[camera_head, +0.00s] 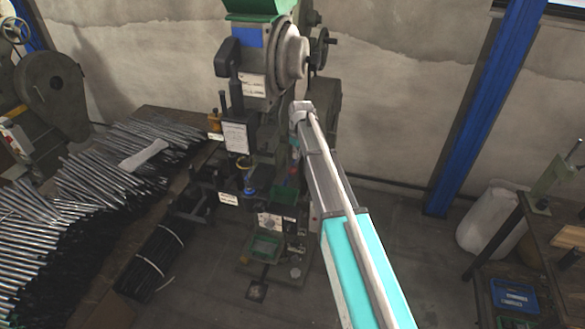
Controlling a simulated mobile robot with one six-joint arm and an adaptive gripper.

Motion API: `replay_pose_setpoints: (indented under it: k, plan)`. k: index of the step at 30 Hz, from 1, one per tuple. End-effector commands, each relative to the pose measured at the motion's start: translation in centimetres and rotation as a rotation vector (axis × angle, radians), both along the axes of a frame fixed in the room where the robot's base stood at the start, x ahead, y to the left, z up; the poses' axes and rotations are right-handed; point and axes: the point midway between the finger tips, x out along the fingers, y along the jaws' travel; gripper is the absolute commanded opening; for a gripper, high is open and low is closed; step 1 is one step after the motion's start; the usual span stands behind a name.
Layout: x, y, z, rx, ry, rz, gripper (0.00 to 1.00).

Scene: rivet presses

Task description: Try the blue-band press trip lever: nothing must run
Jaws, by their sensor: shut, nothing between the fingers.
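The press with the blue band (249,37) stands at the centre, against the wall. It has a green top (258,6), a large grey round wheel or hub (291,55) and white labels on its body. A black handle-like part (229,57) sticks out on its left side; I cannot tell whether it is the trip lever. My arm reaches from the bottom right up to the press, with its grey far joint (299,112) in front of the column. My gripper is not visible; the arm's end and the press parts behind it are hidden or too dark to make out.
A bench at left holds many metal rods (50,225), with a dark strapped bundle (152,262) beside it. Another machine (52,95) stands at far left. A blue post (485,110), a white sack (493,220) and a bench with a blue crate (514,296) are at right.

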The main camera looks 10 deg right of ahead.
Motion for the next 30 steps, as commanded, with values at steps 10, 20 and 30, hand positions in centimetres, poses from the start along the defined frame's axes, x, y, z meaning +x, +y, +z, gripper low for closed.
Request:
replay_pose_setpoints:
  k: [10,20,30]
  plan:
    - [0.1,0.1,0.0,0.000,0.000,0.004,0.00]
    - [0.1,0.2,-0.8,0.000,0.000,0.004,0.00]
    - [0.3,0.3,-3.3,0.000,0.000,0.003,0.00]
